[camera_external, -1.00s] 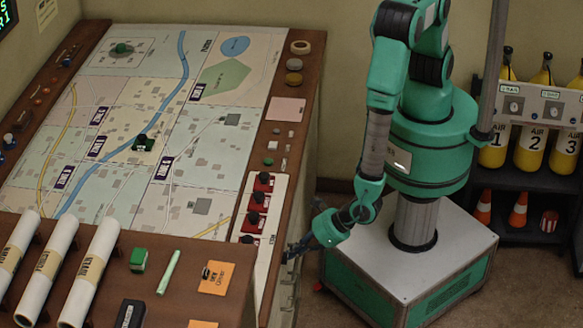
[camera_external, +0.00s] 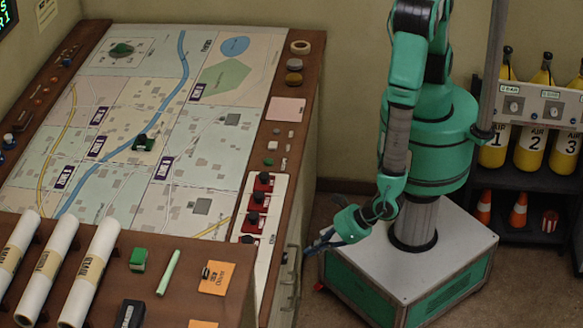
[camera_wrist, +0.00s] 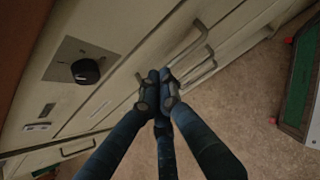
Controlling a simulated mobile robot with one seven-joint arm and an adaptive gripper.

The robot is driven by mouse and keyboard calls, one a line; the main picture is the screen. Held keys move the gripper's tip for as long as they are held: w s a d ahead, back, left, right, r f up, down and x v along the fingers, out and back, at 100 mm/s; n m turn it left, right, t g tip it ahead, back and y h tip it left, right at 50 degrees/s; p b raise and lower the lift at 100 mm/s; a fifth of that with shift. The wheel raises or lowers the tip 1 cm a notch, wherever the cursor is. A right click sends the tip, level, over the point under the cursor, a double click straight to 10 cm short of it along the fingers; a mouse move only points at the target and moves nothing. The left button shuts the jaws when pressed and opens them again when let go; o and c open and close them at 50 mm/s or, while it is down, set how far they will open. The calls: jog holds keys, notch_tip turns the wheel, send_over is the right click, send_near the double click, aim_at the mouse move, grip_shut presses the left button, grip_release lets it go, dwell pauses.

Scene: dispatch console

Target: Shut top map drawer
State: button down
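The console's pale front with drawers (camera_wrist: 225,35) fills the upper part of the wrist view, with several metal bar handles. One handle (camera_wrist: 190,42) and another (camera_wrist: 203,72) lie just beyond my fingertips. I cannot tell for sure which drawer is the top one or how far any drawer stands out. In the external view a pale handle (camera_external: 292,256) shows on the console's right side. My gripper (camera_wrist: 160,80) has its dark blue fingers drawn together, with nothing seen between them. In the external view my gripper (camera_external: 308,248) is just right of the console, apparently apart from it.
A black knob (camera_wrist: 85,71) sits on a plate on the console front. Bare floor (camera_wrist: 245,105) lies beside the drawers. Air bottles (camera_external: 530,150) stand on a rack at right.

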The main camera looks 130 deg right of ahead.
jog(key=p+v, duration=0.1)
jog(key=v, duration=0.6)
jog(key=shift+r, duration=0.15)
dwell(0.4)
jog(key=s+d+r+m+g, duration=0.1)
jog(key=d+r+m, duration=0.4)
jog(key=r, duration=0.4)
jog(key=s+d+r+m+g, duration=0.15)
jog(key=d+r+m, duration=0.25)
jog(key=r, duration=0.6)
jog(key=s+d+r+m+g, duration=0.1)
jog(key=d+r+m, duration=0.4)
jog(key=r, duration=0.4)
jog(key=s+d+r+m+t+y, duration=0.2)
jog(key=s+r+m+y, duration=0.4)
jog(key=s+r+m, duration=0.7)
jog(key=s+d+r, duration=0.1)
jog(key=s+r, duration=0.6)
jog(key=shift+s+t, duration=0.25)
jog(key=shift+t, duration=0.1)
